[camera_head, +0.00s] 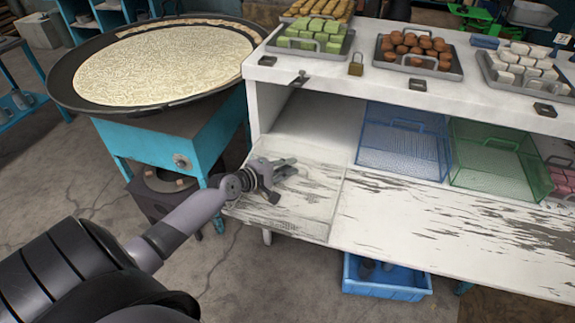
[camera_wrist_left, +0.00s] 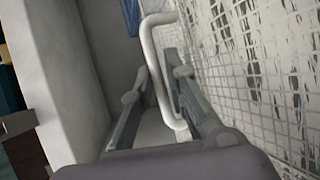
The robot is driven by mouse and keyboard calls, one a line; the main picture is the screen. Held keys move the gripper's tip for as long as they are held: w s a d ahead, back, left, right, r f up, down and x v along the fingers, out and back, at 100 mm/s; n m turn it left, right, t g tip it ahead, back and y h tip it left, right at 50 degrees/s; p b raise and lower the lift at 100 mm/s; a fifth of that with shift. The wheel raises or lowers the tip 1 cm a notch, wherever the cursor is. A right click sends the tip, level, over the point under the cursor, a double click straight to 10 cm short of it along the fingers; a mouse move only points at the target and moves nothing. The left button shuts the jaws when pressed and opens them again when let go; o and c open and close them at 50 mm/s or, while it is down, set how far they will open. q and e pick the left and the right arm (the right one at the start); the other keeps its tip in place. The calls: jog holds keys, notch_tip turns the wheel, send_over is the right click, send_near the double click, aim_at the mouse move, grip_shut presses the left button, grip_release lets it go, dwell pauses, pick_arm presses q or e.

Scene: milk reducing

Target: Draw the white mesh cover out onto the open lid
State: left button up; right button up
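The white mesh cover (camera_head: 312,190) blends with the scuffed white boards at the left end of the counter, so its edges are hard to tell in the head view. In the left wrist view its square mesh (camera_wrist_left: 250,90) fills the right side, and its bent white handle (camera_wrist_left: 152,62) stands between my fingers. My left gripper (camera_head: 291,168) is at the cover; its fingers (camera_wrist_left: 158,68) are apart, one on each side of the handle. The open lid (camera_head: 430,225) lies flat along the front with worn dark patches. My right gripper is not in view.
A blue mesh cover (camera_head: 400,150) and a green one (camera_head: 495,165) lie to the right. A padlock (camera_head: 356,64) and sweet trays (camera_head: 315,45) are on the shelf above. A wide pan (camera_head: 160,65) on a teal stand is left. A blue crate (camera_head: 385,283) is below.

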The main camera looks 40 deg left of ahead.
pick_arm(q)
jog(key=o, duration=0.4)
jog(key=v, duration=1.2)
dwell(0.6)
